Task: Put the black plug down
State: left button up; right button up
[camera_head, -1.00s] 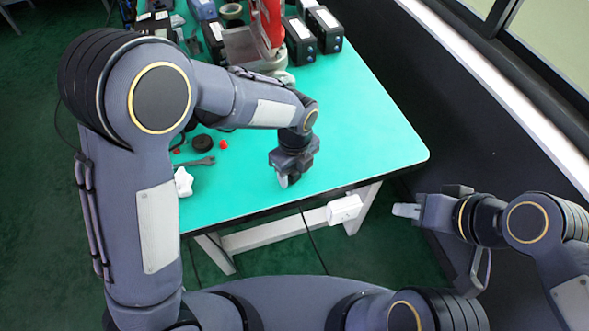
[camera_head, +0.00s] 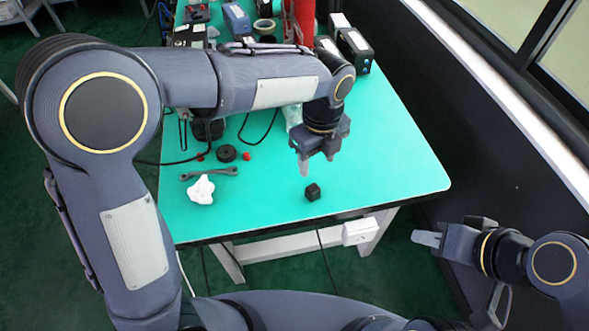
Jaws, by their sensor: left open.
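The black plug (camera_head: 313,192) is a small dark block. It rests on the green table (camera_head: 400,160) near the front edge. My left gripper (camera_head: 305,165) is open above and just behind the plug, with its fingers pointing down and apart from it. My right gripper (camera_head: 428,239) hangs off the table at the right. Its fingers look close together, but I cannot tell whether they are shut.
A white star-shaped knob (camera_head: 201,190), a grey wrench (camera_head: 209,173), a black round part (camera_head: 226,153) and small red caps (camera_head: 247,156) lie at the left. A red upright part (camera_head: 300,20) and black boxes (camera_head: 352,50) stand at the back. The table's right side is clear.

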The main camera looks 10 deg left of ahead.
pick_arm(q)
jog(key=s+a+r+n+t+h, duration=0.1)
jog(key=s+a+r+n+h, duration=0.15)
jog(key=a+n, duration=0.4)
jog(key=s+a+r+n+h, duration=0.1)
jog(key=s+a+r+n, duration=0.2)
jog(key=a+n, duration=0.3)
jog(key=s+a+f+n+t, duration=0.1)
jog(key=s+a+n+t, duration=0.1)
jog(key=s+a+n, duration=0.2)
jog(key=s+a+f+n+t, duration=0.1)
jog(key=s+a+n, duration=0.3)
jog(key=s+n, duration=0.4)
jog(key=shift+a+f+n+t, duration=0.2)
jog(key=shift+n+t, duration=0.6)
jog(key=shift+n, duration=1.75)
